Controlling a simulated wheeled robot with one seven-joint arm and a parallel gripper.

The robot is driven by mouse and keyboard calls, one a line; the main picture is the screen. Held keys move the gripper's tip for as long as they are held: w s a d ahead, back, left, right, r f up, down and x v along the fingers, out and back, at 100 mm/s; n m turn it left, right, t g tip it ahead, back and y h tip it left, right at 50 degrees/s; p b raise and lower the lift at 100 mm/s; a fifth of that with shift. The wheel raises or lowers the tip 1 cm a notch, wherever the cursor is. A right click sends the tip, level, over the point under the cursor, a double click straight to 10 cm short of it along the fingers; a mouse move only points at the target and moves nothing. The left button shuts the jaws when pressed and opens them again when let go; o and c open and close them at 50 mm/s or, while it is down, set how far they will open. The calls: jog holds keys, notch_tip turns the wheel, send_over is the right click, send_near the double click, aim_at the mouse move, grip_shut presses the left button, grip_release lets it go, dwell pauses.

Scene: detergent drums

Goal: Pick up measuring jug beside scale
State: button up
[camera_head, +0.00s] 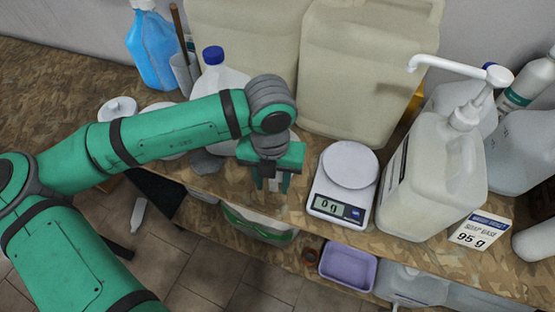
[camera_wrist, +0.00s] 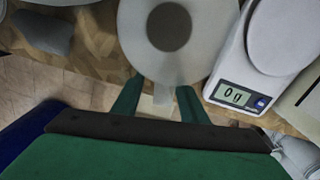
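The measuring jug shows in the wrist view as a pale round vessel (camera_wrist: 172,62) seen from above, with a grey disc at its middle. It stands left of the white scale (camera_head: 349,167), whose display reads 0 g. A pale handle-like part of the jug extends toward my gripper (camera_wrist: 160,103), between its two green fingers. The fingers are apart, with small gaps visible beside that part. In the head view my gripper (camera_head: 272,183) points down just left of the scale. The arm hides most of the jug there.
A pump jug (camera_head: 435,180) and a "95 g" sign (camera_head: 480,230) stand right of the scale. Large cream drums (camera_head: 365,70) line the wall behind. A blue-capped bottle (camera_head: 220,78) stands behind my arm. A grey lump (camera_head: 206,161) lies to the left. A purple tub (camera_head: 347,266) sits below the counter edge.

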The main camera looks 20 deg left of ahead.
jog(key=shift+d+f, duration=0.2)
jog(key=shift+f, duration=0.85)
grip_shut()
jog(key=shift+r, duration=0.1)
